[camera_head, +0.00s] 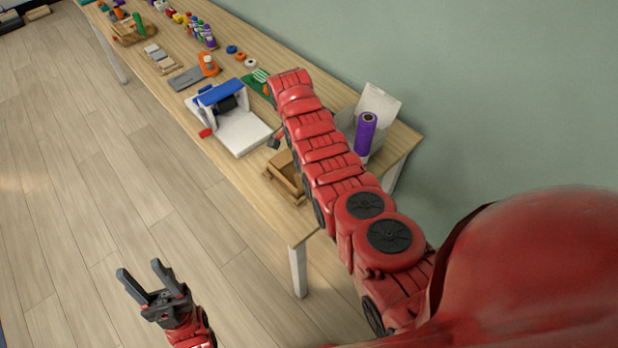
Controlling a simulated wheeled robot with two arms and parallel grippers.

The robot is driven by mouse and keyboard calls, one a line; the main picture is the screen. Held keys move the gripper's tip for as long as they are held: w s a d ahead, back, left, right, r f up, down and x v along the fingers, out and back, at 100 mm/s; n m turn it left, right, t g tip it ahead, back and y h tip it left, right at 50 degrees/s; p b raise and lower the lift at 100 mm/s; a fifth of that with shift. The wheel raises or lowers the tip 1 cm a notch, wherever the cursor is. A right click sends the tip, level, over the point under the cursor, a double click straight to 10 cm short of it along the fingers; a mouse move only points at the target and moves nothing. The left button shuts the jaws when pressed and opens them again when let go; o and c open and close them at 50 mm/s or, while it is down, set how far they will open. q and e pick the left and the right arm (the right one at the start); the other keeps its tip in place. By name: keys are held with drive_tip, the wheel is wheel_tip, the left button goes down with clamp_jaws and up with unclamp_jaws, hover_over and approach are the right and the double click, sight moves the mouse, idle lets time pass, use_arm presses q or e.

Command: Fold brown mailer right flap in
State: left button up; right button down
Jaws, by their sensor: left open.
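The brown mailer (281,167), a small brown box, sits near the front edge of the table at its near end. My right arm crosses over it and hides its right side, so its right flap does not show clearly. My left gripper (140,267) is open and empty, low over the floor at the lower left, well apart from the table and the mailer. My right arm reaches over the table. A small dark part beside this arm, just behind the mailer, may belong to my right gripper, but its fingers cannot be made out.
The wooden table (262,205) runs along the green wall. A white and blue machine (236,125) stands left of the mailer. A purple roll (365,133) and a white container (382,101) stand right of my arm. Tools and bottles lie farther back. The floor at left is clear.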

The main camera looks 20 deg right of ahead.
drive_tip(key=shift+w+a+f+g+b, duration=0.2)
drive_tip(key=shift+f+g+b, duration=0.35)
drive_tip(key=shift+b, duration=4.3)
drive_tip(key=shift+r+b, duration=0.3)
drive_tip(key=shift+b, duration=0.15)
drive_tip(key=shift+s+r, duration=0.1)
drive_tip(key=c, duration=1.1)
unclamp_jaws()
drive_tip(key=shift+d, duration=0.1)
drive_tip(key=shift+r, duration=0.15)
